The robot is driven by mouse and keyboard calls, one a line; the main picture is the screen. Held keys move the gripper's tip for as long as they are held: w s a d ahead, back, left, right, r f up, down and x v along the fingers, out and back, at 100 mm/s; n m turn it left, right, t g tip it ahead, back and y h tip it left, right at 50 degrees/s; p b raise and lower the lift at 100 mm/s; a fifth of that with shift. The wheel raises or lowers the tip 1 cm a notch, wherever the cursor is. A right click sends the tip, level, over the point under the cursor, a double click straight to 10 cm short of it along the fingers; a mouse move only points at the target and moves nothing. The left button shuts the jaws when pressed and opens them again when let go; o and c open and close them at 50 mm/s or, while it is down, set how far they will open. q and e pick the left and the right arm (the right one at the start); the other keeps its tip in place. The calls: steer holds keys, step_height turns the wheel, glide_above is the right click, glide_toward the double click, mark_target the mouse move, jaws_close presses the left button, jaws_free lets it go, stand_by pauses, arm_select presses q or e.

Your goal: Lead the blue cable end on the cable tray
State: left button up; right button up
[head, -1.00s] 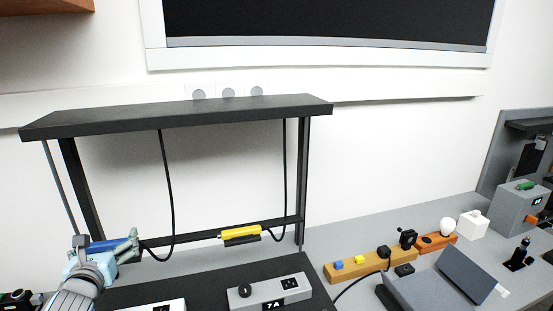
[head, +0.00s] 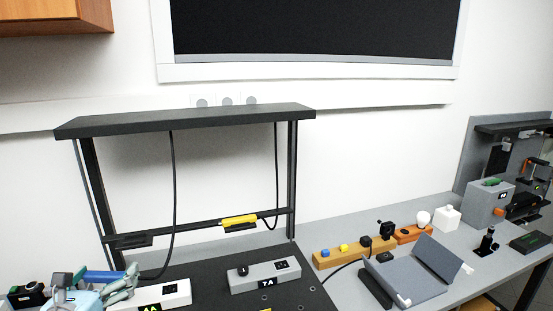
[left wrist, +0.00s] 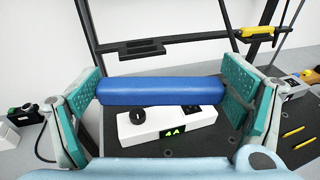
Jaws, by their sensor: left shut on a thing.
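The blue cable end (head: 103,276) is a blue block, held between the teal pads of my left gripper (head: 104,290). In the left wrist view the blue cable end (left wrist: 160,90) spans the closed gap between both pads. A black cable (head: 172,190) hangs from the black rack's top shelf (head: 190,120) and curves down towards the gripper; its join to the block is hidden. The rack's lower bar (head: 195,228) carries an empty black holder (head: 130,240) on the left and a yellow cable end (head: 238,222) in another holder. I cannot tell which part is the cable tray. My right gripper is out of view.
A white box marked 4A (head: 165,293) stands just right of my left gripper, and a grey box marked 7A (head: 265,277) stands further right on the black mat. An orange strip (head: 335,256) and a grey tilted panel (head: 438,258) are to the right.

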arm_select(q)
steer(key=s+d+f+m+g+h, duration=0.2)
steer(key=s+d+m+g+h, duration=0.5)
steer(key=s+d+m+h, duration=0.7)
steer(key=s+d+f+n+b, duration=0.1)
steer(key=d+f+n+b, duration=0.1)
steer(key=d+f+b, duration=0.3)
steer(key=shift+s+f+n+b, duration=0.25)
steer(key=shift+f+n+b, duration=0.05)
steer(key=shift+f+b, duration=0.2)
